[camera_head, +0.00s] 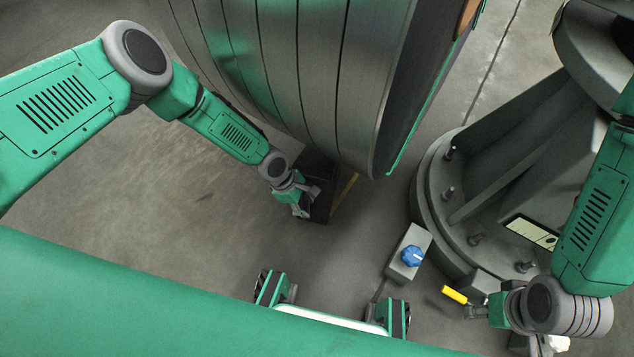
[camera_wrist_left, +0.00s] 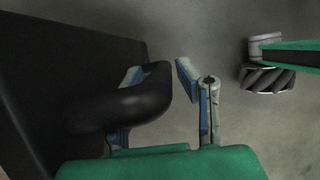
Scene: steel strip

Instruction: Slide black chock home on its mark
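The black chock (camera_head: 318,200) stands on the floor under the near side of the big steel coil (camera_head: 300,70). In the left wrist view the chock's dark side (camera_wrist_left: 60,70) fills the left, with a rounded black handle (camera_wrist_left: 130,105) sticking out. My left gripper (camera_head: 302,200) is at the chock; in the wrist view its fingers (camera_wrist_left: 158,72) stand on either side of the handle, with a gap before the right finger. A yellow strip (camera_head: 344,190) shows beside the chock, possibly its mark. My right gripper (camera_head: 472,311) is far right, beside a small yellow piece (camera_head: 455,295); its grip is unclear.
A grey box with a blue knob (camera_head: 411,256) stands right of centre. A heavy round base with bolts (camera_head: 450,195) and a pale panel (camera_head: 531,232) takes up the right. The coil overhangs the chock. Open concrete floor (camera_head: 190,190) lies to the left.

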